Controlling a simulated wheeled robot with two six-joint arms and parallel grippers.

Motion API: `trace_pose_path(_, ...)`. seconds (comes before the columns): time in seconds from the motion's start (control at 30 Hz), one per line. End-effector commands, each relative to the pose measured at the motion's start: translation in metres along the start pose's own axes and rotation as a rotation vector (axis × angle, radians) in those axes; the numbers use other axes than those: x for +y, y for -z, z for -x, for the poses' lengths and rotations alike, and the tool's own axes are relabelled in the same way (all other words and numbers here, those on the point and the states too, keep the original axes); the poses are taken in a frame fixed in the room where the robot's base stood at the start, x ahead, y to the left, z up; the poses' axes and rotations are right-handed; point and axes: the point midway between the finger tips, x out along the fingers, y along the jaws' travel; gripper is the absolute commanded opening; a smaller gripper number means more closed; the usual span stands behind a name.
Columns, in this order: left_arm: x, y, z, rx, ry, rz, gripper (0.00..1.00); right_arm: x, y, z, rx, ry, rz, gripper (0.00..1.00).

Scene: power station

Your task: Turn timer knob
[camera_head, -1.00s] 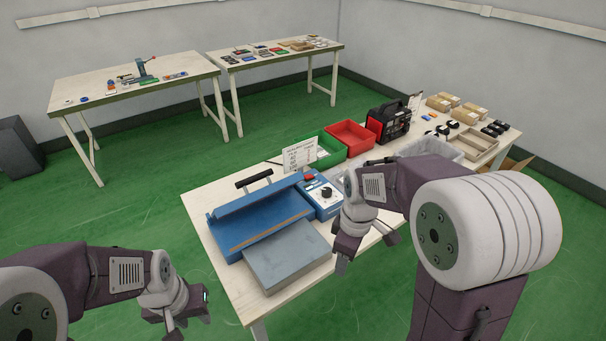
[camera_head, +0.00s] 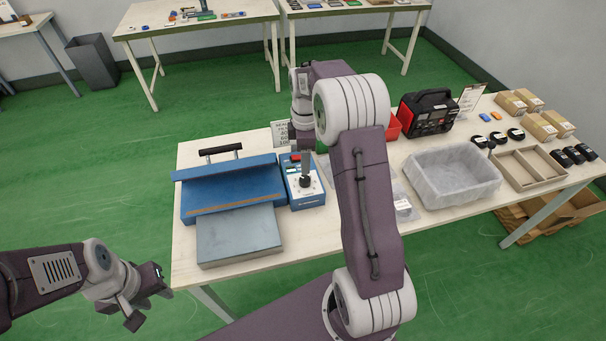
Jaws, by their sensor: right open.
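The blue sealing machine (camera_head: 228,182) stands on the near table, with a grey plate (camera_head: 238,236) in front of it. Its control box (camera_head: 316,195), at the right end, carries a red button (camera_head: 296,157) and a black timer knob (camera_head: 305,182) on a white dial. My left gripper (camera_head: 148,302) is open and empty, off the table at the lower left.
My right arm's links cover part of the table right of the control box. A sign (camera_head: 281,134) stands behind the machine. To the right are a lined grey bin (camera_head: 455,194), a black and red device (camera_head: 427,115) and a divided cardboard tray (camera_head: 529,169).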

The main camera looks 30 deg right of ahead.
Motion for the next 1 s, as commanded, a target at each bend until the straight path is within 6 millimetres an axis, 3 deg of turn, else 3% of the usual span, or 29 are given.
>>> trace_pose_path(0.5,0.000,-0.001,-0.004,0.000,0.000,0.000,0.36,-0.001,0.000,-0.084,-0.001,0.003,0.000,0.56)
trace_pose_path(0.83,0.000,-0.001,-0.004,0.000,0.000,0.000,0.36,-0.001,0.000,-0.090,0.000,0.000,0.000,0.56)
trace_pose_path(1.0,0.000,-0.001,-0.004,0.000,0.000,0.000,0.36,-0.001,0.000,-0.090,0.000,0.000,0.000,0.08)
